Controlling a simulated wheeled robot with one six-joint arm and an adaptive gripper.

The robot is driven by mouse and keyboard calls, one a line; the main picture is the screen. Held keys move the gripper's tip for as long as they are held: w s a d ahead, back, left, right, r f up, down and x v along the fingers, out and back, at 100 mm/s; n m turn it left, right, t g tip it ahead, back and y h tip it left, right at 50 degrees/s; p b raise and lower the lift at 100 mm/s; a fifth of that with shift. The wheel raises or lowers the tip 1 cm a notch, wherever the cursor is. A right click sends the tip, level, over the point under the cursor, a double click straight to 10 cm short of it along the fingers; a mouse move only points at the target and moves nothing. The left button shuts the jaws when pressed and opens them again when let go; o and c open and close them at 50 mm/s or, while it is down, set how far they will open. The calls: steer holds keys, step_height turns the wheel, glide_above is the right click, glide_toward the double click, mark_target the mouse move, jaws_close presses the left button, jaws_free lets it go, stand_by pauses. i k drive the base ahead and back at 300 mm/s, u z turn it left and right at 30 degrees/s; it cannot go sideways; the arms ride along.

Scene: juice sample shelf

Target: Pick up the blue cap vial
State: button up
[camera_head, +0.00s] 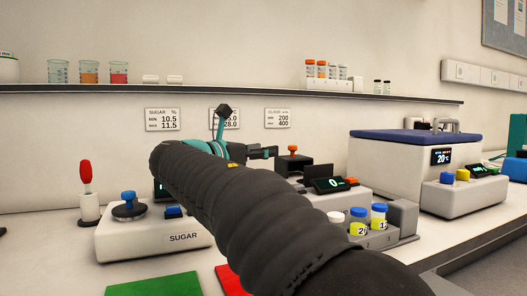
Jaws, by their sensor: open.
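My gripper (245,132) is open, with teal and black fingers spread, and looks empty. It is up and left of the rack, apart from the vials, in front of the wall labels. My dark arm covers the middle of the view.
A SUGAR device (182,238) with a blue knob stands left of my arm. A device with a display (328,185) sits behind the rack. A blue-lidded box (395,150) stands at right. A wall shelf (200,88) holds beakers and vials above.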

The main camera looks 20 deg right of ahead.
mark_target(357, 222)
steer(key=k, duration=1)
